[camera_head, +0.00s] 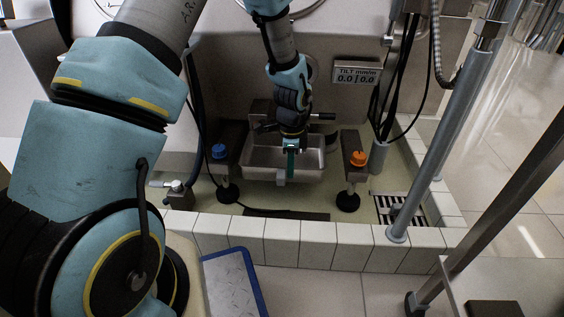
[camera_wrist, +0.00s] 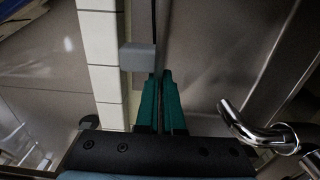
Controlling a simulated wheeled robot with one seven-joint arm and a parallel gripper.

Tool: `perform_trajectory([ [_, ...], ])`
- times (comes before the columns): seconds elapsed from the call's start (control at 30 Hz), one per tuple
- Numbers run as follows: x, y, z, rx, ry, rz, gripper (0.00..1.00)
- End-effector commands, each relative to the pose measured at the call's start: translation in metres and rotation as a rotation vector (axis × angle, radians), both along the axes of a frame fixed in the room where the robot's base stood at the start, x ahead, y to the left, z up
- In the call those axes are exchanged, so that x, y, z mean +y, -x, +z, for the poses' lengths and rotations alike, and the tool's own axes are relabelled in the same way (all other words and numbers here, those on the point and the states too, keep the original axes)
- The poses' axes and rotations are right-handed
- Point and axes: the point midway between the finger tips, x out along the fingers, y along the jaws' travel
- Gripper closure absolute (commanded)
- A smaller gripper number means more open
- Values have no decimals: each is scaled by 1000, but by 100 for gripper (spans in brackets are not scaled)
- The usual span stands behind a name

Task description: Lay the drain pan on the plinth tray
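The drain pan (camera_head: 314,162) is a shallow rectangular metal pan, seen in the head view below the machine body, between two feet. It looks level and above the basin floor. My gripper (camera_head: 290,158) reaches down to its front wall. In the wrist view the teal fingers (camera_wrist: 160,100) are nearly together on the thin pan wall, beside a small grey block (camera_wrist: 138,57). The pan's metal inside (camera_wrist: 200,40) shows at right. The plinth tray appears to be the pale greenish basin floor with a white tiled curb (camera_head: 282,238). The pan's underside is hidden.
Feet with a blue knob (camera_head: 218,151) and an orange knob (camera_head: 357,158) flank the pan. A floor grate (camera_head: 400,208) and a grey post (camera_head: 440,140) stand at right. A tilt display (camera_head: 357,73) hangs above. A curved metal pipe (camera_wrist: 250,130) is close to my gripper.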

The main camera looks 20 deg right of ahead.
Motion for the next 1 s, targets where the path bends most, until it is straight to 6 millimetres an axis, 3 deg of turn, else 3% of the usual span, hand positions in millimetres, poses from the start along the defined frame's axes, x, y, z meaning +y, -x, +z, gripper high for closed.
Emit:
perform_trajectory([
  [0.6, 0, 0, -41, -1, 0, -9, 100],
  [1.0, 0, 0, -41, -1, 0, -8, 100],
])
